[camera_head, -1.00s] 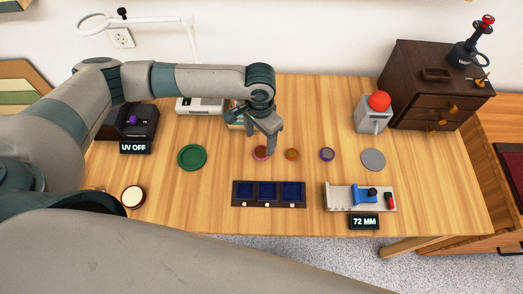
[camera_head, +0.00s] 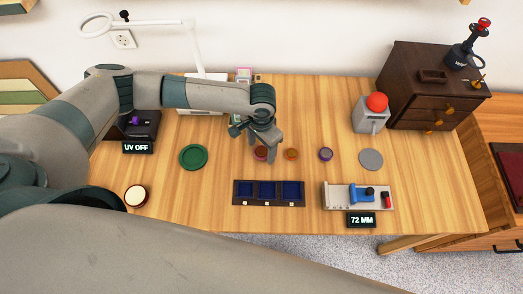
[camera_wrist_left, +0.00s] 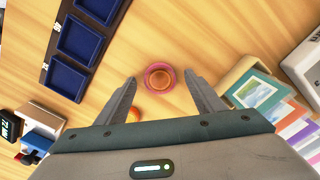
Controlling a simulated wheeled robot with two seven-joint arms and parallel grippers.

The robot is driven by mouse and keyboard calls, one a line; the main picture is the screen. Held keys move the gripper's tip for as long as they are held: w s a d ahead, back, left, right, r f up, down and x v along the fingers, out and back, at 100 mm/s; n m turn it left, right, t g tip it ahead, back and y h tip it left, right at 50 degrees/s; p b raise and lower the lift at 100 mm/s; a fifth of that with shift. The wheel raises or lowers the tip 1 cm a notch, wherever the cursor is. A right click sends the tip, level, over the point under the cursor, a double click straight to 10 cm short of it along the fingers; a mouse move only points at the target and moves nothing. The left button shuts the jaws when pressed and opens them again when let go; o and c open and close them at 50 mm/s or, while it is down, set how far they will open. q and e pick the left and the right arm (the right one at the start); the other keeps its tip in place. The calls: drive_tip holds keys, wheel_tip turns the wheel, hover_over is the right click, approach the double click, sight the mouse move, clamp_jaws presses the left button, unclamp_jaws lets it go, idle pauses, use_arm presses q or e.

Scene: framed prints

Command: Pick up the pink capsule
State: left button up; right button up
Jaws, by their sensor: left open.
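The pink capsule (camera_head: 260,153) is a small round piece with a pink rim and an orange-brown middle, lying on the wooden table; it also shows in the left wrist view (camera_wrist_left: 160,78). My left gripper (camera_head: 265,157) is open above it, its fingers partly covering it in the head view. In the left wrist view the capsule lies in the gap between the two open fingertips (camera_wrist_left: 162,79), with nothing gripped. Whether the fingertips reach down to its height, I cannot tell. My right gripper is out of view.
An orange capsule (camera_head: 291,154) lies close to the right, then a purple one (camera_head: 326,154) and a grey disc (camera_head: 371,159). A dark tray with blue compartments (camera_head: 238,198) lies in front. A green disc (camera_head: 193,157) is left. A gauge (camera_head: 334,204) stands at front right.

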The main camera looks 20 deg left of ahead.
sight(264, 152)
use_arm(q)
drive_tip(key=c, duration=1.1)
drive_tip(key=shift+r, duration=0.15)
drive_tip(key=shift+r+b, duration=0.3)
drive_tip(key=shift+r, duration=0.1)
drive_tip(key=r, duration=0.1)
drive_tip(key=d+r+b, duration=0.1)
drive_tip(key=r, duration=0.1)
drive_tip(key=shift+s+r, duration=0.1)
drive_tip(key=shift+r, duration=0.05)
drive_tip(key=shift+s+d+r+b, duration=0.6)
drive_tip(key=shift+d+r, duration=0.5)
drive_tip(key=shift+d, duration=0.55)
drive_tip(key=shift+s+d+r+b, duration=0.35)
drive_tip(key=shift+s+d+r, duration=0.4)
drive_tip(key=shift+d+r, duration=0.65)
drive_tip(key=shift+s+d+r+b, duration=0.6)
drive_tip(key=shift+d+r, duration=0.25)
drive_tip(key=shift+d, duration=1.05)
